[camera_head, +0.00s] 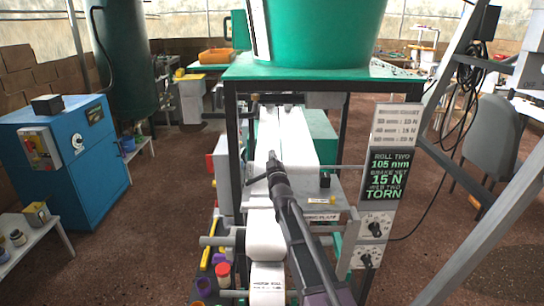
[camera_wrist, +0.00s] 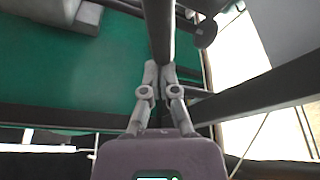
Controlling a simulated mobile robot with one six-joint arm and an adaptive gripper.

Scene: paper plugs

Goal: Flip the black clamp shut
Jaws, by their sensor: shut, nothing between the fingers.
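My gripper (camera_head: 273,160) reaches over the white paper web (camera_head: 264,235) on the stand in the head view, its fingertips high on the strip. In the wrist view the grey fingers of my gripper (camera_wrist: 160,70) are together with nothing between them. A dark round bar (camera_wrist: 158,30) stands just beyond the tips; I cannot tell if they touch it. A short dark lever (camera_head: 257,179) sticks out left of my gripper, and a small black block (camera_head: 325,180) sits on the plate to its right. I cannot tell which belongs to the black clamp; part is hidden behind my arm.
A green tub (camera_head: 325,35) stands on the green-topped frame (camera_head: 300,73) above the web. A dark sign (camera_head: 388,175) reading "ROLL TWO 105 mm" is at the right. Rollers (camera_head: 215,241) cross the front. A blue cabinet (camera_head: 70,150) is at the left, with open floor between.

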